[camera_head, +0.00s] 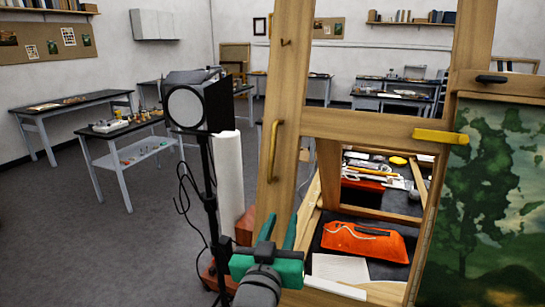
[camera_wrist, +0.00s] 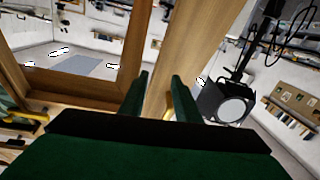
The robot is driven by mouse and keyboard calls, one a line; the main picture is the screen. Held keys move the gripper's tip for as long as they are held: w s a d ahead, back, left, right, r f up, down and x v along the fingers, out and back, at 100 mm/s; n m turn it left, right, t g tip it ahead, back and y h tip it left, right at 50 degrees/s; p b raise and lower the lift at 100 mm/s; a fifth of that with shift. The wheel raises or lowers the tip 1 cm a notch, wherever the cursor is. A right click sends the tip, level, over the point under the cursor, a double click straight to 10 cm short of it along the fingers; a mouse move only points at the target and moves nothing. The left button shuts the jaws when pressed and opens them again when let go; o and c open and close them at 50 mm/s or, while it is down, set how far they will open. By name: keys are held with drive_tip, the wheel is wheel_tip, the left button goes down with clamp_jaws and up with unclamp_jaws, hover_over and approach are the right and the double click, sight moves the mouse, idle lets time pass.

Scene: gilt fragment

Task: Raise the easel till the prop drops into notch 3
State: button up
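The wooden easel (camera_head: 375,126) stands upright at the right, with a landscape painting (camera_head: 495,190) on its right side. A vertical brass handle (camera_head: 273,150) is fixed to its left post. A yellow piece (camera_head: 440,137) sits on its crossbar. My green gripper (camera_head: 279,228) is below the handle in the head view, with its fingers apart and empty. In the wrist view, my gripper's fingers (camera_wrist: 160,92) point at the post (camera_wrist: 190,50), and part of the handle (camera_wrist: 168,106) shows between them. I cannot make out the prop or the notches.
A black studio lamp (camera_head: 198,105) on a stand with hanging cables is close left of the easel. Behind the frame, an orange pouch (camera_head: 364,241) and papers lie on a dark surface. Open floor (camera_head: 80,240) lies at the left, before several worktables.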

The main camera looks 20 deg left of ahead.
drive_tip(key=m+y, duration=0.1)
approach(271, 154)
drive_tip(key=w, duration=0.3)
drive_tip(key=w+a, duration=0.1)
drive_tip(key=w, duration=0.6)
drive_tip(key=shift+w+a+r, duration=0.15)
drive_tip(key=shift+w+a, duration=0.1)
drive_tip(key=shift+w, duration=0.05)
drive_tip(key=shift+d, duration=0.1)
clamp_jaws()
